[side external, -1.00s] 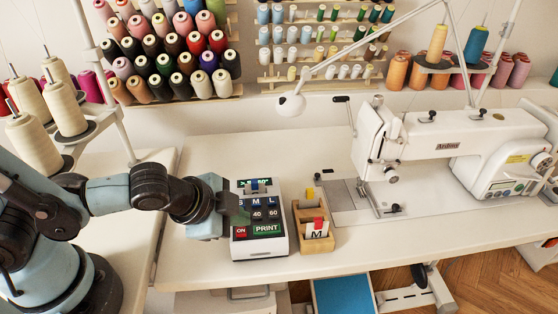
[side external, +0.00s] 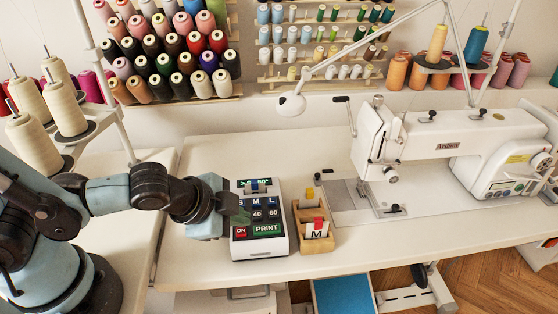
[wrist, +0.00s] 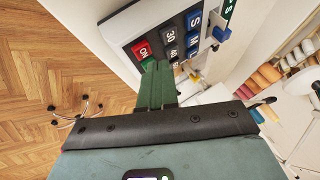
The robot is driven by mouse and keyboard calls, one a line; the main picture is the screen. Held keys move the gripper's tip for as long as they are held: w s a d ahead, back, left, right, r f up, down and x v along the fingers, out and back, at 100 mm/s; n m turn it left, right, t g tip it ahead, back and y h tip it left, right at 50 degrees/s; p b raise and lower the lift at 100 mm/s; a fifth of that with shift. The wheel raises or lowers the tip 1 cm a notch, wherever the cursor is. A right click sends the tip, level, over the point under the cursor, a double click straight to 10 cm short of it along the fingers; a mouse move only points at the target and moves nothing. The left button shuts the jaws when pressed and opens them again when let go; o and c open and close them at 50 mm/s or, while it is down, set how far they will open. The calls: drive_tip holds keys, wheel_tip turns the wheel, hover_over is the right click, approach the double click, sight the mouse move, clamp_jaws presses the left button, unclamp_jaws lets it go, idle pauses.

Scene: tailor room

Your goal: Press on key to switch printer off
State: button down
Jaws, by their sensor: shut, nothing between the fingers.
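The label printer (side external: 279,240) stands on the white table, with a lit display on top. Its red ON key (side external: 241,234) is at the front left, beside the green PRINT key (side external: 266,228). In the wrist view the red ON key (wrist: 143,50) shows just beyond the fingertips, and the PRINT key is partly hidden behind them. My gripper (side external: 240,207) is shut and empty at the printer's left edge, behind the ON key in the side view. Its green fingers also show in the wrist view (wrist: 157,70). I cannot tell whether they touch the printer.
A wooden box (side external: 318,243) with an M card stands right of the printer. A white sewing machine (side external: 425,140) is further right. A thread stand (side external: 120,130) with cream cones is behind my arm. Spool racks line the wall. The table's front edge is close to the printer.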

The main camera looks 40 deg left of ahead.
sight(239, 232)
drive_tip(key=shift+f, duration=0.2)
drive_tip(key=shift+f, duration=0.25)
drive_tip(key=shift+r, duration=0.15)
idle(0.6)
drive_tip(key=shift+r, duration=0.3)
drive_tip(key=shift+r, duration=2.5)
